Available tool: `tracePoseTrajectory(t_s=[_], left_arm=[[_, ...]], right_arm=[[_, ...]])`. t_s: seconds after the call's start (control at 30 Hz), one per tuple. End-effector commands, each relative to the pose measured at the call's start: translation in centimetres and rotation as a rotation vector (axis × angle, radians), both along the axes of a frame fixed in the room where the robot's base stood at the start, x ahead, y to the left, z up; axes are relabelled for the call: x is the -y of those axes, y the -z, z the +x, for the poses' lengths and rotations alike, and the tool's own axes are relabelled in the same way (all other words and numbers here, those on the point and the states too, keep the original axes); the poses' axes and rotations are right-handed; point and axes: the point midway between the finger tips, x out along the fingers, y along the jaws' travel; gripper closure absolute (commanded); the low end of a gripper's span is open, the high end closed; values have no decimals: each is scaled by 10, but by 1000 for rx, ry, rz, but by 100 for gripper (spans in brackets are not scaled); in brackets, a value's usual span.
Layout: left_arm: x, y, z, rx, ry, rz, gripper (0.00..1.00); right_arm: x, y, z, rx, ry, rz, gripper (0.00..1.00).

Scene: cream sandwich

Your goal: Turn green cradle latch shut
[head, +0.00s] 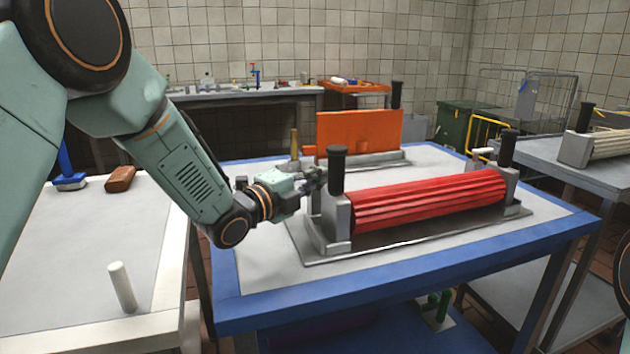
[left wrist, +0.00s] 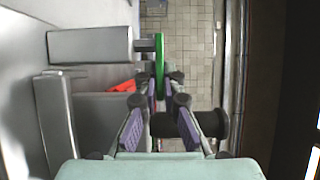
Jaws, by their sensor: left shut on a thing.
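A red fluted roller (head: 425,200) lies in a grey cradle (head: 322,238) on the blue-edged table. Black knobs stand on the cradle's ends, the near-left one (head: 337,168) beside my left gripper. My left gripper (head: 314,181) is at the cradle's left end. In the left wrist view, the green latch (left wrist: 160,55) is a thin upright piece beside a grey block (left wrist: 90,46). Its lower end lies between the fingertips (left wrist: 160,92) of my left gripper, which is shut on it. I cannot make out the latch in the head view. My right gripper is not in view.
An orange panel (head: 360,131) stands behind the roller on the same blue-edged table (head: 250,307). A side table (head: 85,265) at left holds a white peg (head: 122,287) and a brown block (head: 120,179). Another roller sits on the right table (head: 560,168).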

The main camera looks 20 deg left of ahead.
Motion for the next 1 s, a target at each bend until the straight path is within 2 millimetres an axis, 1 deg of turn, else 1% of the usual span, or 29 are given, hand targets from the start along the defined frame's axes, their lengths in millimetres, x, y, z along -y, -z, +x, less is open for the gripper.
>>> tracePoseTrajectory(t_s=[0.2, 0.23, 0.33, 0.37, 0.67, 0.77, 1.0], left_arm=[[0, -1, 0, 3, 2, 1, 100], [0, -1, 0, 3, 2, 1, 92], [0, -1, 0, 2, 2, 0, 84], [0, -1, 0, 2, 2, 0, 83], [-1, 0, -1, 0, 1, -1, 83], [-5, 0, -8, -1, 0, -2, 83], [-24, -1, -43, -1, -4, -6, 83]], right_arm=[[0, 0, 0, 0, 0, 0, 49], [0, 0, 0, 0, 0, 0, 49], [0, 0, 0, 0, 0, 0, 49], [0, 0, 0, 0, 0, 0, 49], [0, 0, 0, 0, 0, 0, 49], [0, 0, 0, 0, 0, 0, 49], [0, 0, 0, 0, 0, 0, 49]])
